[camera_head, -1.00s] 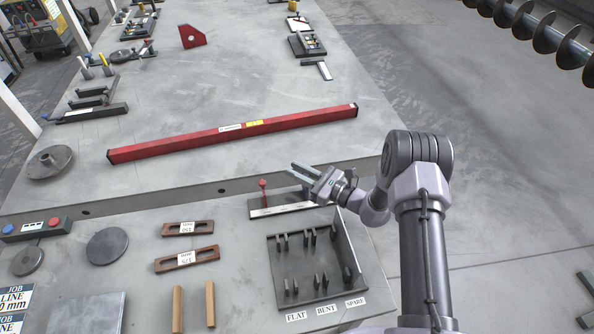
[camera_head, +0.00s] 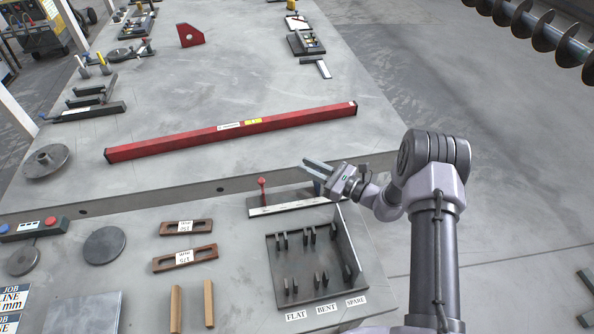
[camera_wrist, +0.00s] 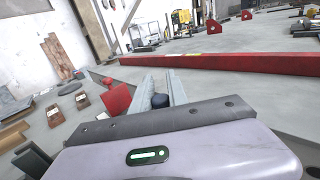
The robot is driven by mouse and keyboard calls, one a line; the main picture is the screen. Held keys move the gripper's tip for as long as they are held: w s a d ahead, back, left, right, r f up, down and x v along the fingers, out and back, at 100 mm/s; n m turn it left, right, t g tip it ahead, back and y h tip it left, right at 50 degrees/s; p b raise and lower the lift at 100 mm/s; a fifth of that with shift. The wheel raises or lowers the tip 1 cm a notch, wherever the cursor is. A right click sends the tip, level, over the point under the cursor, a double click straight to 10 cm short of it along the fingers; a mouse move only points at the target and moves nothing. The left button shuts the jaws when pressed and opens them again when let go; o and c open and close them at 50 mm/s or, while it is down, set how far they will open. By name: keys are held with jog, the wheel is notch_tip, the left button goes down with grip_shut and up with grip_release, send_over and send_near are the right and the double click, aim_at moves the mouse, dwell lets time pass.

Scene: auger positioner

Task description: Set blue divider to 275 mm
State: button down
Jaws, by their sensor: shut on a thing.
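The blue divider (camera_head: 317,187) is farther right, partly hidden under my gripper. My gripper (camera_head: 309,166) is over the right part of the positioner, fingers pointing left. In the wrist view the dark blue knob (camera_wrist: 160,100) sits between the fingers, which are shut on it. The red piece (camera_wrist: 117,100) is left of the fingers there. The scale reading is too small to tell.
A long red beam (camera_head: 230,131) lies behind the positioner. A dark open tray (camera_head: 300,262) with several upright pieces stands in front of it. Two brown slotted gauges (camera_head: 186,258) lie to the left.

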jog(key=d, duration=0.2)
jog(key=w+d+b, duration=0.1)
jog(key=d, duration=0.2)
jog(key=shift+w+d, duration=0.25)
jog(key=shift+d, duration=0.05)
jog(key=c, duration=1.3)
grip_release()
jog(key=shift+c, duration=0.2)
jog(key=p+v, duration=0.3)
jog(key=v, duration=1.4)
jog(key=shift+d, duration=0.15)
